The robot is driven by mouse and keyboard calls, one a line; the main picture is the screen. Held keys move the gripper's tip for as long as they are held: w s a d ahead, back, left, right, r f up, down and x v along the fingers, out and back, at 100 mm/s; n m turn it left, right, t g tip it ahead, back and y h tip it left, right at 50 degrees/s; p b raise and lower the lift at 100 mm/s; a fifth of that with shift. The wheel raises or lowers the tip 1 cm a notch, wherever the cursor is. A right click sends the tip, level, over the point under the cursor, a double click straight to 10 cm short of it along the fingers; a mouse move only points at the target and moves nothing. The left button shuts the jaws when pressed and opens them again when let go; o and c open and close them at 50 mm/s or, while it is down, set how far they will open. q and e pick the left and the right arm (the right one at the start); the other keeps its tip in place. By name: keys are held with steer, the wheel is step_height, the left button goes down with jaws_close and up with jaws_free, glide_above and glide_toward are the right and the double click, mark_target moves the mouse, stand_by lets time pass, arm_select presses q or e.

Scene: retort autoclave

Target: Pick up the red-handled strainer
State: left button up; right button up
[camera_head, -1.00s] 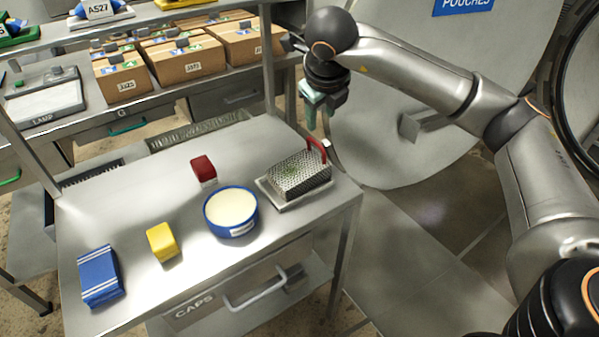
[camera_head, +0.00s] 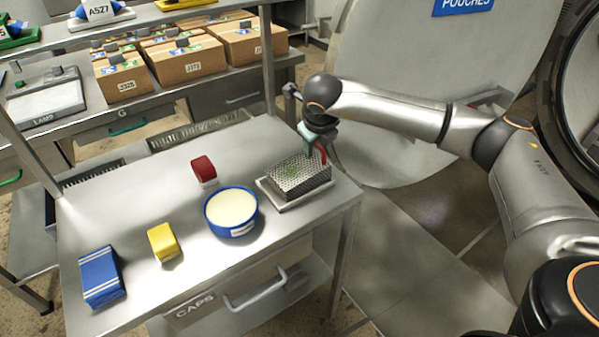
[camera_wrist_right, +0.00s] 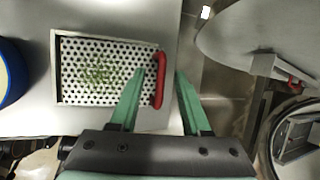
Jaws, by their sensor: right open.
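The red-handled strainer (camera_head: 300,177) is a perforated metal box on a pale tray at the right end of the steel table, with green bits inside. Its red handle (camera_head: 321,153) is on its right side. In the right wrist view the strainer (camera_wrist_right: 85,72) lies left of the fingers and the handle (camera_wrist_right: 159,80) shows between the two finger lines. My right gripper (camera_head: 314,152) is open with green fingers, at the handle; in the wrist view its fingers (camera_wrist_right: 160,90) are apart. I cannot tell whether they touch the handle. My left gripper is not in view.
On the steel table (camera_head: 130,205) stand a blue-rimmed tub (camera_head: 231,227), a red block (camera_head: 204,168), a yellow block (camera_head: 162,242) and a blue striped pack (camera_head: 100,276). A shelf with cardboard boxes (camera_head: 190,56) is behind. The round autoclave door (camera_head: 400,160) is to the right.

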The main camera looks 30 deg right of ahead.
steer(key=shift+c, duration=0.3)
jaws_close()
steer(key=shift+r, duration=0.1)
stand_by(1.0)
